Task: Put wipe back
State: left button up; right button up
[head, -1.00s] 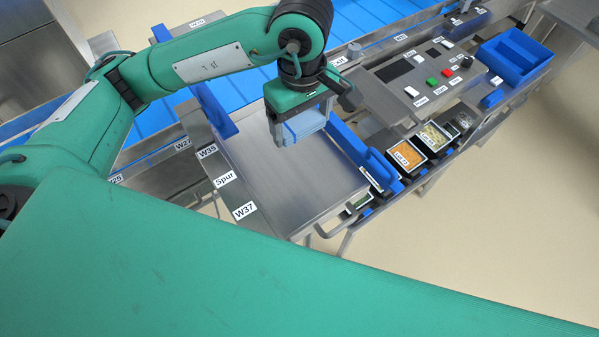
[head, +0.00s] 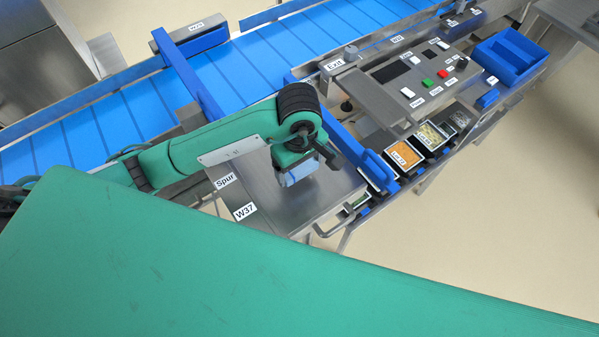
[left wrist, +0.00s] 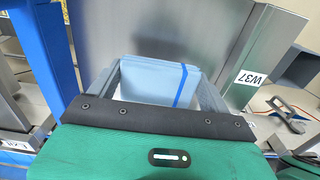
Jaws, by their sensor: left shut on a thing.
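The wipe is a light blue folded cloth with a darker blue stripe. In the left wrist view the wipe (left wrist: 150,82) sits between the fingers of my left gripper (left wrist: 160,88). In the head view the left gripper (head: 298,172) points down over the steel spur table (head: 265,205), and part of the wipe (head: 300,176) shows below it. The gripper is shut on the wipe. I cannot tell whether the wipe touches the table. My right gripper is not in view.
A blue guide rail (head: 340,135) runs along the table's right side, by several food trays (head: 403,154). A control panel (head: 425,78) and a blue bin (head: 510,57) stand at upper right. The blue conveyor (head: 110,110) lies behind. The table's near part is clear.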

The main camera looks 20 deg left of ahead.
aim_at(300, 182)
pick_arm(q)
notch_tip(300, 182, down, 4)
jog(key=shift+f+p, duration=0.1)
jog(key=shift+p, duration=0.5)
jog(key=shift+f+b, duration=0.35)
jog(key=shift+f, duration=0.05)
jog(key=o, duration=1)
jog(key=shift+r, duration=0.1)
jog(key=shift+c, duration=0.2)
jog(key=shift+r+p, duration=0.15)
jog(key=shift+p, duration=0.15)
jog(key=shift+r, duration=0.2)
notch_tip(300, 182, up, 10)
jog(key=b, duration=0.3)
jog(key=shift+a+f, duration=0.1)
jog(key=shift+f, duration=0.05)
jog(key=shift+r, duration=0.95)
